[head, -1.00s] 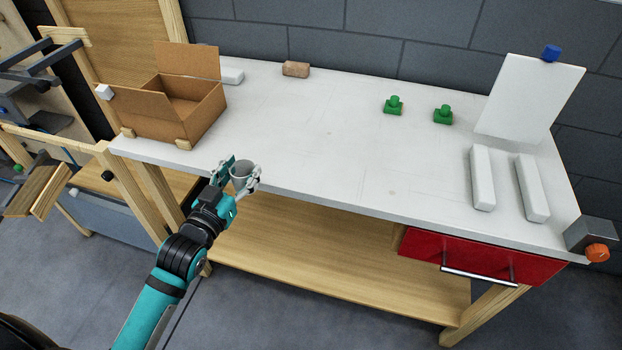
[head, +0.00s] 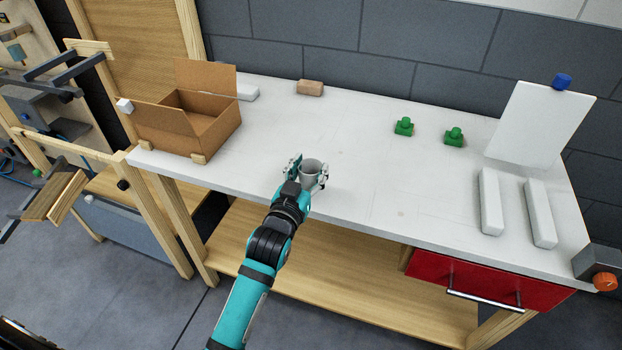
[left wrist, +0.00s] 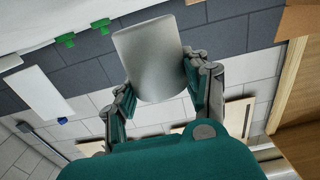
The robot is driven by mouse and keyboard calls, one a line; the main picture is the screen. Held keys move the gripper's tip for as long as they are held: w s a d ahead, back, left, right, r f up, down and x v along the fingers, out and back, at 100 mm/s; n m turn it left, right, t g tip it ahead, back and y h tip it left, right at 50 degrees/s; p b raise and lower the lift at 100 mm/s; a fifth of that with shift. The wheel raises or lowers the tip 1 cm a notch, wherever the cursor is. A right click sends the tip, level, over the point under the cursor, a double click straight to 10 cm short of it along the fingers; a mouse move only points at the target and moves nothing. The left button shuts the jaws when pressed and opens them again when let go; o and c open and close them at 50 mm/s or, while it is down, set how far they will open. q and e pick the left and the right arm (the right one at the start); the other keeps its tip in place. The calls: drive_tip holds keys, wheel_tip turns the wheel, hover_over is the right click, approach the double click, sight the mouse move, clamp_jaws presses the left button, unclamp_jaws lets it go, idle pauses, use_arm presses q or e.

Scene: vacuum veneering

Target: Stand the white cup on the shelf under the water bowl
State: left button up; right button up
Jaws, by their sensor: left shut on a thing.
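The cup (head: 312,168) is pale grey-white and looks upright, its open mouth facing up in the head view. My left gripper (head: 309,171) is shut on it, with one finger on each side. In the head view they overlap the front part of the white worktop; the height above it is hard to tell. In the left wrist view the cup (left wrist: 150,60) sits between the two fingers (left wrist: 160,82). A wooden shelf (head: 345,290) runs under the worktop. I see no water bowl. My right gripper is out of view.
A red drawer (head: 480,278) is at right. The worktop's middle is clear.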

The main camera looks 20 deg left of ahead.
sight(308, 187)
use_arm(q)
drive_tip(key=shift+d+f, duration=0.15)
drive_tip(key=shift+d, duration=0.05)
drive_tip(key=shift+f, duration=1.65)
drive_tip(key=o, duration=1)
drive_tip(key=shift+f, duration=0.1)
drive_tip(key=shift+o, duration=0.2)
